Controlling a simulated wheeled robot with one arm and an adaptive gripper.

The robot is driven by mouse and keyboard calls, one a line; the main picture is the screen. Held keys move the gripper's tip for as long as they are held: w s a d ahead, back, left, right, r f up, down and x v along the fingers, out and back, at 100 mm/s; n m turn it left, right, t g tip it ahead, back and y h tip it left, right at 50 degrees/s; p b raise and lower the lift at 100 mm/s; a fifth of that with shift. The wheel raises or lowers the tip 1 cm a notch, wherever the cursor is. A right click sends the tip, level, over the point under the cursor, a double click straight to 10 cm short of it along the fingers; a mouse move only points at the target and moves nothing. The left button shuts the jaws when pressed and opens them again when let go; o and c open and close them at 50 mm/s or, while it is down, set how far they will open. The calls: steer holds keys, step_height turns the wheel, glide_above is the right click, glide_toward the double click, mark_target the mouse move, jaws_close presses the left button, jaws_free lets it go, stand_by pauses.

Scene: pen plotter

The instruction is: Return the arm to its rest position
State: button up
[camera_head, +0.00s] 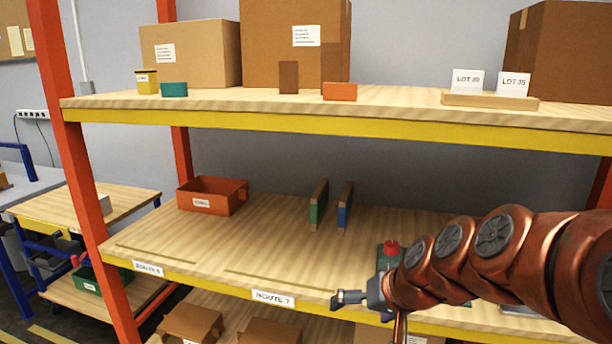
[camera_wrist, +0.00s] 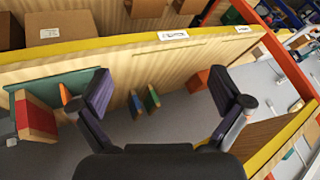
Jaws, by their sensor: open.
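My arm, in copper-coloured segments, reaches in from the right edge of the head view. My gripper (camera_head: 346,300) is at the front edge of the middle shelf (camera_head: 265,255), close to the ROUTE 7 label (camera_head: 273,298). In the wrist view my gripper (camera_wrist: 160,92) has its two dark fingers wide apart, with nothing held between them. A green thing with a red knob (camera_head: 391,248) stands on the shelf behind the gripper, partly hidden by my arm. Whether the arm touches it I cannot tell.
An orange bin (camera_head: 211,195) and two upright dividers, green (camera_head: 318,207) and blue (camera_head: 345,208), stand on the middle shelf. The yellow-edged upper shelf (camera_head: 400,126) runs above my arm. A red post (camera_head: 80,170) stands at left. The shelf's left front is clear.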

steer(key=s+d+f+g+h, duration=0.1)
steer(key=s+d+f+g, duration=0.1)
steer(key=s, duration=0.7)
steer(key=s+d+f+g+h, duration=0.2)
steer(key=s+d+g, duration=0.1)
steer(key=s, duration=0.6)
steer(key=s+d+f+g+h, duration=0.1)
steer(key=s+d+f+g, duration=0.1)
steer(key=s, duration=0.7)
steer(key=shift+s+d+f+g, duration=0.35)
steer(key=shift+d+f+g, duration=0.05)
steer(key=shift+d+f, duration=0.15)
